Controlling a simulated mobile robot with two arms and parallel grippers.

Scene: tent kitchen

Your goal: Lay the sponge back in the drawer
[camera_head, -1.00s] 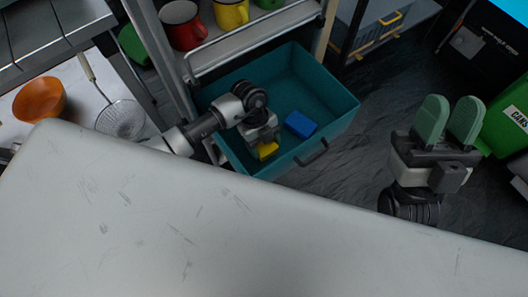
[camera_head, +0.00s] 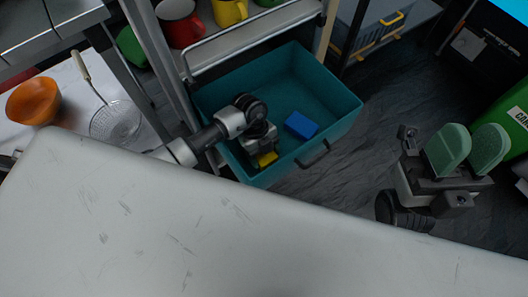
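The teal drawer (camera_head: 335,108) is pulled out below the shelf. My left gripper (camera_head: 264,154) reaches down into its near left part. It is shut on a small yellow thing, which looks like the sponge (camera_head: 267,160); my gripper covers most of it. I cannot tell whether the sponge touches the drawer floor. A blue block (camera_head: 301,125) lies in the drawer to the right of my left gripper, apart from it. My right gripper (camera_head: 468,146) is at the right, outside the drawer, empty, with its two green finger pads apart.
Red (camera_head: 181,24) and yellow (camera_head: 229,11) mugs stand on the shelf above the drawer. An orange bowl (camera_head: 34,101) and a strainer (camera_head: 116,121) lie at the left. A pale, scratched surface (camera_head: 150,220) fills the foreground. The drawer floor behind the blue block is clear.

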